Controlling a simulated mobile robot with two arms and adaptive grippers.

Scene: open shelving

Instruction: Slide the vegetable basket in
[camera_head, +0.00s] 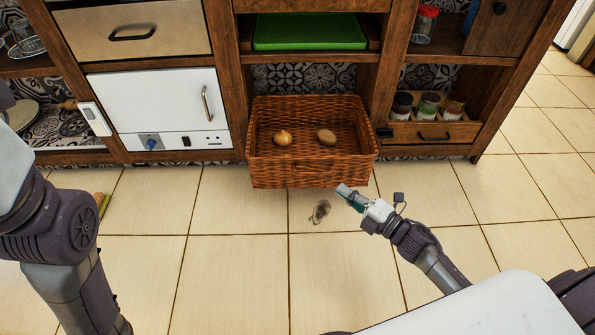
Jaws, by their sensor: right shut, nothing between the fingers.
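The vegetable basket (305,173) is brown wicker and sits in the low middle bay of the wooden shelving, sticking out in front of it over the tiled floor. An onion (283,138) and a potato (327,137) lie inside it. My right gripper (342,188) is shut and empty, just in front of the basket's lower right front corner. I cannot tell whether it touches the basket. My left arm comes in at the left edge, and its gripper is out of view.
A drawer with jars (430,133) is right of the basket. A white cabinet (160,105) is to its left. A green tray (310,32) lies on the shelf above. The tiled floor (235,255) in front is mostly clear.

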